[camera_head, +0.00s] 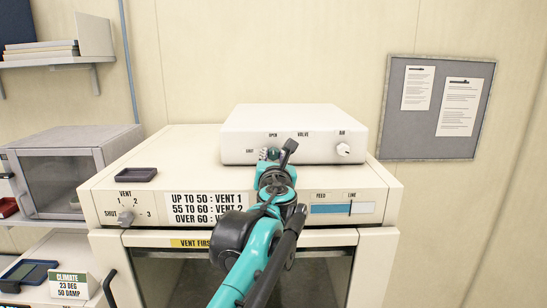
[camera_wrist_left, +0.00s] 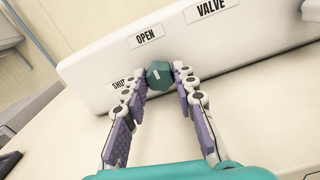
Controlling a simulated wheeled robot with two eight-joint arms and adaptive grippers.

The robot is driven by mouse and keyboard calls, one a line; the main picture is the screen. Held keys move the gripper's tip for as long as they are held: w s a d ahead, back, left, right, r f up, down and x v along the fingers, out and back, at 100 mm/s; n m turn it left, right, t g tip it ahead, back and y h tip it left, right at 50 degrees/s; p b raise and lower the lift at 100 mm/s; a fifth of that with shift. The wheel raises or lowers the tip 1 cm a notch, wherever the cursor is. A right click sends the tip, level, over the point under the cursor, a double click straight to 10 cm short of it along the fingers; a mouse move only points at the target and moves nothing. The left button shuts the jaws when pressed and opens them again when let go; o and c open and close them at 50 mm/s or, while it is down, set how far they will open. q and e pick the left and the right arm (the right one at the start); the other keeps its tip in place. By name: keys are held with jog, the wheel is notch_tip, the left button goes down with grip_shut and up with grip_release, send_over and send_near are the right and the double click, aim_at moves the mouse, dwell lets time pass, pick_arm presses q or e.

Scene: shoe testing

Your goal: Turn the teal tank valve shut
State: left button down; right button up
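The teal valve knob (camera_wrist_left: 158,76) sits on the front of a white box, with a SHUT label (camera_wrist_left: 119,84) at its lower left and an OPEN label (camera_wrist_left: 145,37) above it. A small pale mark shows on the knob's face. My left gripper (camera_wrist_left: 160,74) has one purple-padded fingertip on each side of the knob, and both appear to touch it. In the head view my left gripper (camera_head: 276,156) is at the box front and hides most of the knob. My right gripper is in neither view.
The white valve box (camera_head: 300,120) stands on a cream cabinet with vent labels. An AIR knob (camera_head: 343,149) is at its right end. A dark tray (camera_head: 136,175) lies left on the cabinet top. A glass-fronted chamber (camera_head: 70,165) stands further left.

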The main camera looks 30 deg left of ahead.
pick_arm(q)
jog(key=shift+n, duration=0.3)
jog(key=n, duration=0.3)
jog(key=shift+n, duration=0.3)
jog(key=n, duration=0.4)
jog(key=shift+n, duration=0.3)
jog(key=n, duration=0.4)
jog(key=shift+n, duration=0.3)
jog(key=n, duration=0.4)
jog(key=shift+b, duration=0.3)
jog(key=shift+n, duration=0.3)
jog(key=c, duration=1.2)
grip_release()
